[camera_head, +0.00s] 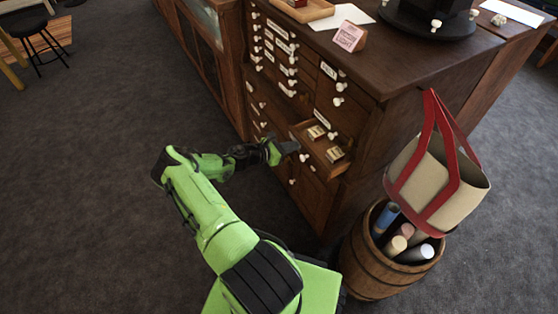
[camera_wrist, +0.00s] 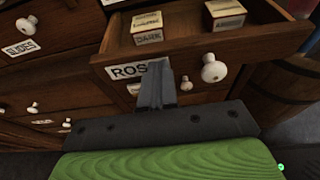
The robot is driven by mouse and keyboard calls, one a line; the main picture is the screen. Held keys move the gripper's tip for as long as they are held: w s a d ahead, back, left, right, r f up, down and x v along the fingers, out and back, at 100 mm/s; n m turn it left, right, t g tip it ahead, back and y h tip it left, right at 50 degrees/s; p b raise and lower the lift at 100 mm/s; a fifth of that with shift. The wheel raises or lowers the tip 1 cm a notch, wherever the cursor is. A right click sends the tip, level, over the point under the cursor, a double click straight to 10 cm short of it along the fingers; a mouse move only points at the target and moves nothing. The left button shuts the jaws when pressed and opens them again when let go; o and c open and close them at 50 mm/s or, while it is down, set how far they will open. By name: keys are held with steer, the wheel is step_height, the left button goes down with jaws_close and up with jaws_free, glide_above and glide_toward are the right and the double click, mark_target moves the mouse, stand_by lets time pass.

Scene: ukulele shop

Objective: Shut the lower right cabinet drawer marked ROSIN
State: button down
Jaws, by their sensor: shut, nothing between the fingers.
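The ROSIN drawer (camera_wrist: 225,48) stands open at the lower right of the wooden cabinet. It also shows open in the head view (camera_head: 312,147). Its white label (camera_wrist: 125,71) reads "ROS", with the rest hidden behind my fingers. A white knob (camera_wrist: 214,69) is to the right of the label. Two small boxes, one (camera_wrist: 147,27) marked DARK and another (camera_wrist: 225,13), lie inside. My gripper (camera_wrist: 158,74) is shut and empty, its fingertips in front of the drawer face between label and knob. I cannot tell whether they touch it. In the head view my gripper (camera_head: 296,147) is left of the drawer.
A barrel (camera_head: 369,264) with rolled tubes and a beige bag with red handles (camera_head: 425,178) stand right of the drawer. A shut SLIDES drawer (camera_wrist: 22,62) is to the left in the wrist view. Carpet (camera_head: 90,180) left of the cabinet is clear.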

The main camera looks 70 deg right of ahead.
mark_target(312, 136)
steer(key=s+d+b, duration=0.1)
steer(key=s+d, duration=0.2)
steer(key=d, duration=0.1)
steer(key=s+d+b, duration=0.2)
steer(key=s+d, duration=0.2)
steer(key=shift+s+d+f, duration=0.15)
steer(key=shift+d, duration=0.05)
steer(key=shift+s+d, duration=0.15)
steer(key=shift+s+d+r, duration=0.1)
steer(key=shift+r, duration=0.2)
steer(key=shift+r, duration=0.15)
steer(key=shift+w+a+f+p, duration=0.25)
steer(key=shift+w+a+p, duration=0.1)
steer(key=shift+w+a, duration=0.6)
steer(key=p+v, duration=0.1)
steer(key=v, duration=0.4)
steer(key=p+v, duration=0.1)
steer(key=v, duration=0.4)
steer(key=shift+w+a+f, duration=0.1)
steer(key=shift+w+a, duration=0.2)
steer(key=shift+a, duration=0.05)
steer(key=shift+w+a, duration=0.25)
steer(key=shift+a, duration=0.1)
